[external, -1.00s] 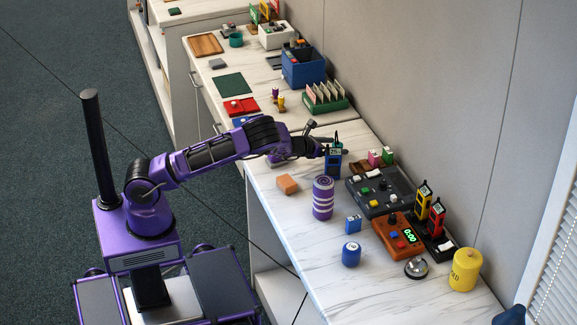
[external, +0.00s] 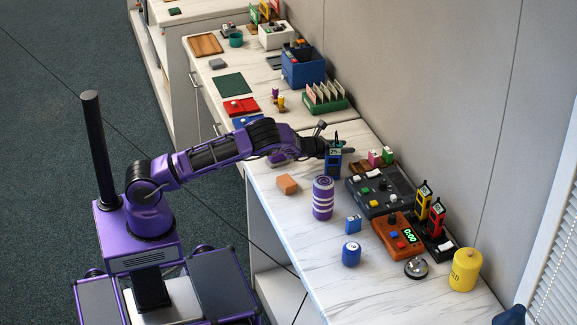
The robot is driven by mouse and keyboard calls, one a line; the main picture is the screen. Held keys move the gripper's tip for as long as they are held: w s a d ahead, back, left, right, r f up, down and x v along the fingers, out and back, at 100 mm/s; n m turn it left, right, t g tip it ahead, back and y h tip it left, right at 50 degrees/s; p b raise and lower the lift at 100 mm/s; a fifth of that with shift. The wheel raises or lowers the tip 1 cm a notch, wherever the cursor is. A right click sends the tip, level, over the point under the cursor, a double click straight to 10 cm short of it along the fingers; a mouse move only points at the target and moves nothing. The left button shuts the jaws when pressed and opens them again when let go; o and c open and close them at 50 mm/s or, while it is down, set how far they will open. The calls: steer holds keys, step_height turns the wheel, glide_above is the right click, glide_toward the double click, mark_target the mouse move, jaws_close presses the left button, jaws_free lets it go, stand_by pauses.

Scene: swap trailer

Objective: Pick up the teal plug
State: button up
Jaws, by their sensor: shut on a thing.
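My gripper (external: 340,147) is at the far side of the blue handheld radio (external: 334,162), beside the left end of a small wooden rack. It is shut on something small. The radio and my own wrist cover most of its fingers, so I cannot make out the held thing's shape or colour. I cannot pick out a teal plug clearly. A pink plug-like piece (external: 374,157) and a green one (external: 387,156) stand at the wooden rack (external: 390,168), just right of my gripper.
The blue radio stands upright close in front of my gripper. A dark control panel (external: 366,207), a purple striped roll (external: 323,198) and an orange block (external: 287,184) are nearby. A grey wall (external: 430,90) rises behind the counter. The front counter (external: 300,235) has bare room.

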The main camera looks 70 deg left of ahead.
jaws_close()
steer(key=shift+r, duration=0.15)
